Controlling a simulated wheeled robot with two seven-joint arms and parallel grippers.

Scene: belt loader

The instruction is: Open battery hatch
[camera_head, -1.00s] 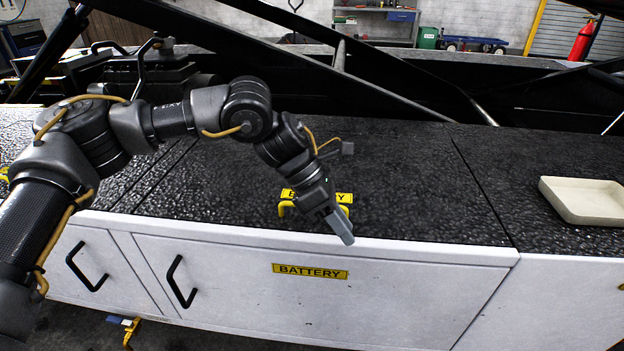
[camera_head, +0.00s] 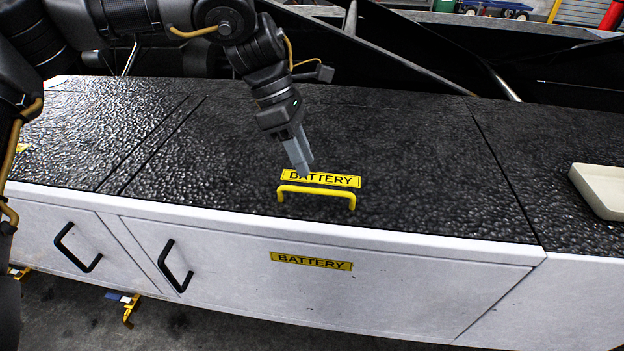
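The battery hatch (camera_head: 400,150) is a black textured lid on top of the white cabinet, and it lies flat and closed. A yellow handle (camera_head: 318,190) stands near its front edge, with a yellow BATTERY label (camera_head: 340,180) just behind it. My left gripper (camera_head: 302,170) points down over the label's left part, behind the handle and not around it. Its fingers look close together, and I cannot tell whether a gap is between them. My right gripper is not in view.
The white front panel (camera_head: 420,288) carries a second BATTERY label (camera_head: 311,261) and black handles (camera_head: 172,265) at left. A cream tray (camera_head: 604,188) sits on the top at the right. Dark metal beams (camera_head: 400,50) run behind the lid.

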